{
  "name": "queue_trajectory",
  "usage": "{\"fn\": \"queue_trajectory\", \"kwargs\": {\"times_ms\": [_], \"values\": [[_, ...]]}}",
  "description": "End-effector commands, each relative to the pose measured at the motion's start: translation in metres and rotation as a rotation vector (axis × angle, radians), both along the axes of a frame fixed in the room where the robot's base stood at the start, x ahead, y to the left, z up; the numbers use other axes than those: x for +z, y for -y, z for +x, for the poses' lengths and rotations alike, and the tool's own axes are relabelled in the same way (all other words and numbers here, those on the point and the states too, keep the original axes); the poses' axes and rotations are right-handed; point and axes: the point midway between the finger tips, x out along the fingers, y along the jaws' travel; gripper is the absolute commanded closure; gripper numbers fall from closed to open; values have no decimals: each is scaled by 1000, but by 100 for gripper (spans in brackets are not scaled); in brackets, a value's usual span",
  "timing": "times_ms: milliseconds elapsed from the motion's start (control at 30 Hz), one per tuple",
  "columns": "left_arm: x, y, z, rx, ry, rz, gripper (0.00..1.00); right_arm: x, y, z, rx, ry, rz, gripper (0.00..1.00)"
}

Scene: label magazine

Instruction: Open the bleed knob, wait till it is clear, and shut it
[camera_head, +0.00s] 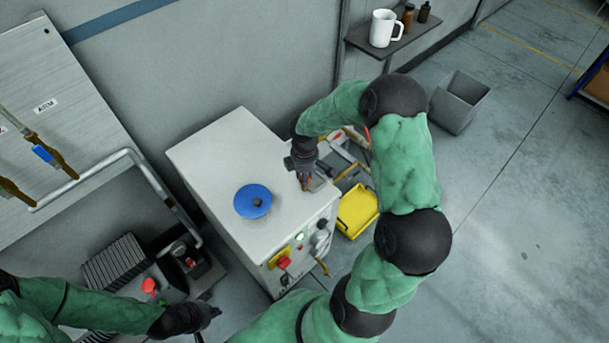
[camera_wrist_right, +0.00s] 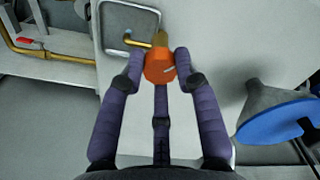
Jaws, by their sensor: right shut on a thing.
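The orange bleed knob (camera_wrist_right: 160,67) sits on a brass fitting (camera_wrist_right: 160,39) in the right wrist view. A pale mark shows on its face. My right gripper (camera_wrist_right: 161,72) has its fingers around the knob and is shut on it. A small grey basin (camera_wrist_right: 115,22) lies beside the fitting, with a small bluish spot near the spout; I cannot tell what this is. My left gripper (camera_head: 196,318) is low at left, away from the knob, its fingers unclear.
A blue handwheel (camera_head: 252,201) stands on the cabinet top. A red button (camera_head: 284,262) is on the cabinet front. A yellow bin (camera_head: 357,210) stands right of the cabinet. A shelf with a white mug (camera_head: 381,28) is on the wall.

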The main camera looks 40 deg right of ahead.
Motion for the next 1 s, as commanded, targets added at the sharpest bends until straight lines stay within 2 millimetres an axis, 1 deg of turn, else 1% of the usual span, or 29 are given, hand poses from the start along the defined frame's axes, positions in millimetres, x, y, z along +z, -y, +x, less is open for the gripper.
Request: {"fn": "queue_trajectory", "kwargs": {"times_ms": [467,1000], "values": [[-6,0,0,0,0,0,100,-2,-1,0,-453,-1,1,100],[-17,0,0,0,0,0,100,-2,-1,0,-967,-1,2,100]]}}
